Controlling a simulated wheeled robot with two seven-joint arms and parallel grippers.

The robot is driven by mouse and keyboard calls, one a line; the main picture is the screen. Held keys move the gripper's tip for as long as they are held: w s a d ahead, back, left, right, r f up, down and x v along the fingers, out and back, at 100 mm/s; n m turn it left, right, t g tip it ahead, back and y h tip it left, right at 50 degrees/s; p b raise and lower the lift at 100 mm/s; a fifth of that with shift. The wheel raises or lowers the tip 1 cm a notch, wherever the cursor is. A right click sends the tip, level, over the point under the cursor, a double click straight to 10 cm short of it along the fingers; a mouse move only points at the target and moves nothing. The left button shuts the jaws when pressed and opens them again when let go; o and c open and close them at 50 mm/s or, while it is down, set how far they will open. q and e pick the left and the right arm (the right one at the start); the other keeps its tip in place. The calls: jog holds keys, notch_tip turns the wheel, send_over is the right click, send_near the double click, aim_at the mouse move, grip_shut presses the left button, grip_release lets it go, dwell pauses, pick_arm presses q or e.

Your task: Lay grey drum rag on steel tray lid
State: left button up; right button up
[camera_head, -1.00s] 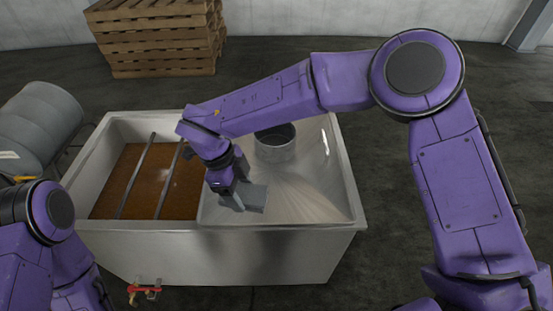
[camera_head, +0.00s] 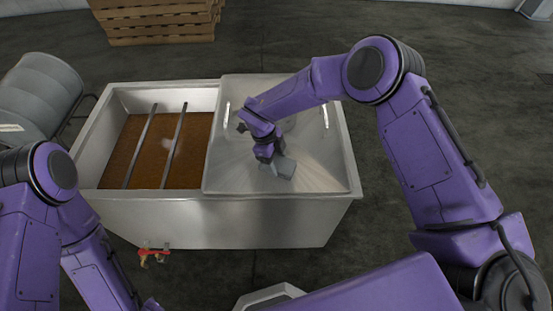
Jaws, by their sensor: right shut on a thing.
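The steel tray lid (camera_head: 230,172) covers the right part of a steel tank and has a handle at each side. My right gripper (camera_head: 274,163) is over the middle of the lid, pointing down. It is shut on the grey drum rag (camera_head: 284,169), a small grey piece at its fingertips. I cannot tell whether the rag touches the lid. My right arm hides part of the lid behind it. My left arm comes in at the left, and its gripper is out of view.
The tank's (camera_head: 180,222) left part is open, with brown contents and two bars across. A red-handled tap (camera_head: 153,250) sticks out at its front. A grey drum (camera_head: 38,95) lies at the left. Wooden pallets (camera_head: 155,22) stand behind. The floor right of the tank is clear.

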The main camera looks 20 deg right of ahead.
jog(key=shift+f, duration=0.5)
jog(key=shift+f, duration=0.2)
jog(key=o, duration=1)
jog(key=shift+r, duration=0.1)
jog(key=shift+w+r, duration=0.1)
jog(key=shift+r, duration=0.15)
jog(key=b+v, duration=0.2)
jog(key=v, duration=0.9)
jog(key=shift+r, duration=0.4)
